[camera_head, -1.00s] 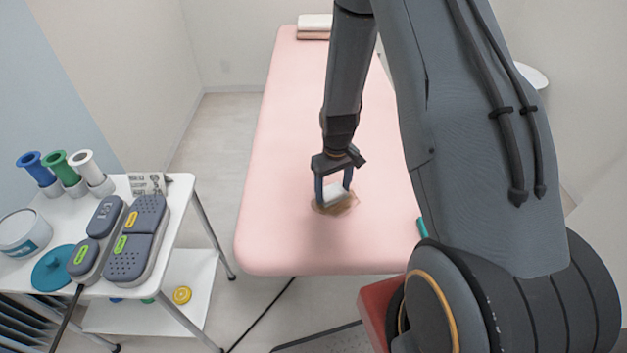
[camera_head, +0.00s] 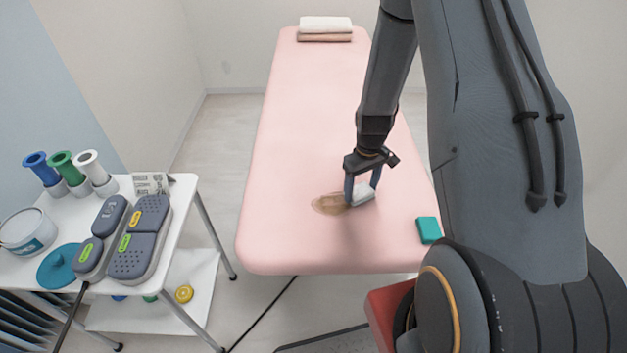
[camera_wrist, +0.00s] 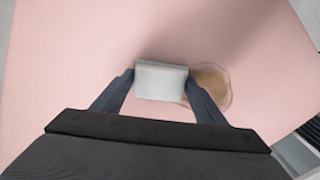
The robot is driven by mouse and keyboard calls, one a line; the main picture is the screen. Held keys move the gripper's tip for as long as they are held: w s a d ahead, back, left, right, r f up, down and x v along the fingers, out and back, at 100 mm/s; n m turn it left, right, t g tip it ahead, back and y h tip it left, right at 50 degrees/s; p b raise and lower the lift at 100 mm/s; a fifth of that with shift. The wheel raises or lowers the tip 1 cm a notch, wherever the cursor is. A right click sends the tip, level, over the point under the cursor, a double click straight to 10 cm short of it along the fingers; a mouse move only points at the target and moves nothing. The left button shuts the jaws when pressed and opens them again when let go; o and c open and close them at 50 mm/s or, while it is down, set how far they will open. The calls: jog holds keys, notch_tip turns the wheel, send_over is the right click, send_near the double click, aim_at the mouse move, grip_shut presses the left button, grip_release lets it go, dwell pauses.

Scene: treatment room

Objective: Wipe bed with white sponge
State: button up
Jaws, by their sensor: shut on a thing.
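The bed (camera_head: 290,150) has a pink top and runs away from me. A brown stain (camera_head: 329,204) lies on its near half. My gripper (camera_head: 362,190) is shut on the white sponge (camera_head: 363,195), at the right edge of the stain. The sponge is at or very near the bed surface; I cannot tell if it presses on it. In the wrist view the sponge (camera_wrist: 161,80) sits between the two fingers, and the stain (camera_wrist: 211,84) shows beside it, partly behind one finger.
A teal block (camera_head: 428,230) lies at the bed's near right edge. Folded towels (camera_head: 325,28) are at the far end. A white cart (camera_head: 185,200) on the left holds a grey controller (camera_head: 140,240), colored rolls and a tub (camera_head: 25,232). The bed's left side is clear.

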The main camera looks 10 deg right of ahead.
notch_tip(320, 180, up, 2)
jog(key=shift+a, duration=0.15)
jog(key=shift+r+p, duration=2.1)
jog(key=shift+r, duration=0.7)
